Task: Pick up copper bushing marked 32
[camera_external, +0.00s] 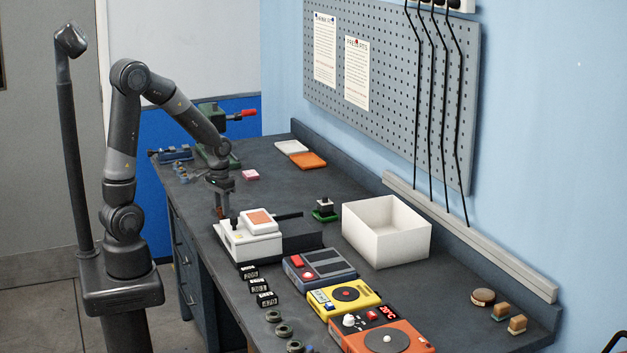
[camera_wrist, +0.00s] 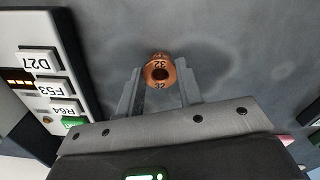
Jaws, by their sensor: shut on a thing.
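The copper bushing marked 32 (camera_wrist: 159,73) shows in the wrist view between the two fingers of my gripper (camera_wrist: 161,88). It is a small copper-coloured ring with a dark hole and the number 32 on its surface. My gripper is shut on it. I cannot tell whether the bushing touches the bench.
A white device (camera_external: 248,243) stands close beside my gripper; its labelled buttons (camera_wrist: 52,86) show at the left of the wrist view. A white open box (camera_external: 386,231) is farther right. Colourful instruments (camera_external: 343,296) line the front. Bare bench (camera_external: 262,198) lies behind my gripper.

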